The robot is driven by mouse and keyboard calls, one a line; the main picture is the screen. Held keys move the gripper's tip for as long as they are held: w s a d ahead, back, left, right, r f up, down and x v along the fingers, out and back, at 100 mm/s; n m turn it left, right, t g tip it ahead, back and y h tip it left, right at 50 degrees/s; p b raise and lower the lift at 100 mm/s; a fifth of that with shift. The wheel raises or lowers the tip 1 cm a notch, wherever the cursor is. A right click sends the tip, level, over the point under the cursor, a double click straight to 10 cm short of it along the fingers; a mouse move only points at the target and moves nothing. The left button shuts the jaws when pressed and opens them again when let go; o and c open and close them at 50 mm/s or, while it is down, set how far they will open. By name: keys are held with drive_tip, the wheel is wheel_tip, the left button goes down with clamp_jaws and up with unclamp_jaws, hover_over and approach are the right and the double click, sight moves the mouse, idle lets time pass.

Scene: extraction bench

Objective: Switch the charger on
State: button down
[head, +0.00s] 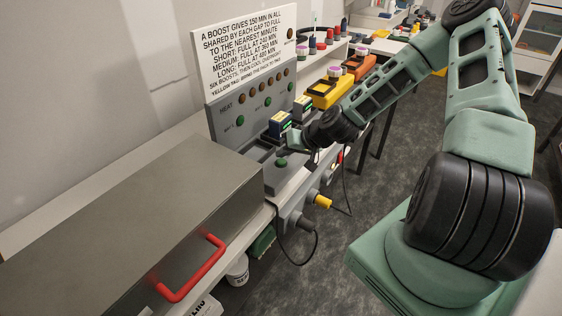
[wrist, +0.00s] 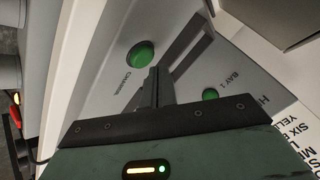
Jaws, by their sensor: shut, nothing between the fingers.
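The charger (head: 222,118) is a grey unit with a sloped panel against the wall. On its front ledge is a large round green button or lamp (head: 281,162). A smaller green disc (wrist: 210,94) sits by the words "BAY 1". My gripper (wrist: 158,72) is shut and empty, its fingertips over the panel close beside the large green disc. I cannot tell whether they touch the panel. In the head view my gripper (head: 287,144) is just above that disc.
A metal box with a red handle (head: 196,268) stands left of the charger. A dark battery-like block (head: 279,124) sits at the charger, with yellow (head: 326,93) and orange (head: 360,66) units beyond. A printed sign (head: 245,50) stands behind. Cables hang at the bench front.

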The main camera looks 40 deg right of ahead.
sight(284, 163)
idle(0.4)
drive_tip(key=shift+f+b, duration=0.35)
drive_tip(key=shift+f, duration=0.1)
drive_tip(key=shift+f+b, duration=0.3)
drive_tip(key=shift+f, duration=0.1)
idle(0.6)
drive_tip(key=shift+r, duration=0.15)
drive_tip(key=shift+r+p, duration=0.7)
wheel_tip(284, 163, up, 5)
drive_tip(key=p, duration=0.4)
idle(0.9)
